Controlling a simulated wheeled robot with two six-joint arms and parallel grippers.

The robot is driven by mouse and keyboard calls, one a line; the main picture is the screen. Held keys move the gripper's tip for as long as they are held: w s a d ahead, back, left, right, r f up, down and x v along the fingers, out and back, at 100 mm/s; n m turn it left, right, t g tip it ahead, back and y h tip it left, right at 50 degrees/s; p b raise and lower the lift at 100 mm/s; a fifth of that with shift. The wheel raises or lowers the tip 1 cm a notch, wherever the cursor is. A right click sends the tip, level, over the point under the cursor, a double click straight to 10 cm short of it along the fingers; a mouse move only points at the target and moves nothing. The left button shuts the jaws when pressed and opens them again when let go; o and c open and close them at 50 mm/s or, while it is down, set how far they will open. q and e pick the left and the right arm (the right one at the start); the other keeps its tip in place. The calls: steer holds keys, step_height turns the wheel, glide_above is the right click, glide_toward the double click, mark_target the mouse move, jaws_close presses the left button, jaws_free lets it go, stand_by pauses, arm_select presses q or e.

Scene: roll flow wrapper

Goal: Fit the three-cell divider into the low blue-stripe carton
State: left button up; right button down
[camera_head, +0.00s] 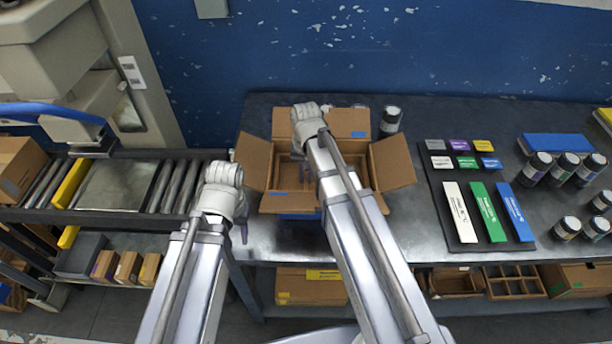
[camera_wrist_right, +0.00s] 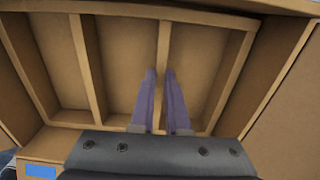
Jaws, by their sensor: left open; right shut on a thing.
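The open carton (camera_head: 290,203) stands on the dark table with its flaps spread out and small blue marks on them. My right gripper (camera_wrist_right: 161,75) reaches into the carton, its fingers shut on either side of a thin partition of the brown divider (camera_wrist_right: 122,62). In the wrist view the divider lies within the carton's walls; I cannot tell whether it sits flat on the bottom. In the head view my right arm hides much of it. My left gripper (camera_head: 242,232) is open and empty, left of the carton near the table's front edge.
A dark mat (camera_head: 452,221) with coloured blocks and strips lies to the right, with several dark jars (camera_head: 538,168) beyond it. Another jar (camera_head: 390,120) stands behind the carton. A roller conveyor (camera_head: 172,185) is at left. Compartmented trays (camera_head: 513,283) sit on the shelf below.

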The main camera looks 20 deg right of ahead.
steer(key=c, duration=0.9)
jaws_free()
arm_select(q)
steer(key=shift+r, duration=0.15)
arm_select(e)
steer(key=shift+r, duration=0.15)
arm_select(q)
step_height(320, 180, up, 12)
steer(key=p, duration=1.2)
steer(key=shift+r+p, duration=0.15)
steer(key=shift+p, duration=0.25)
arm_select(e)
step_height(320, 180, up, 12)
steer(key=shift+r, duration=0.15)
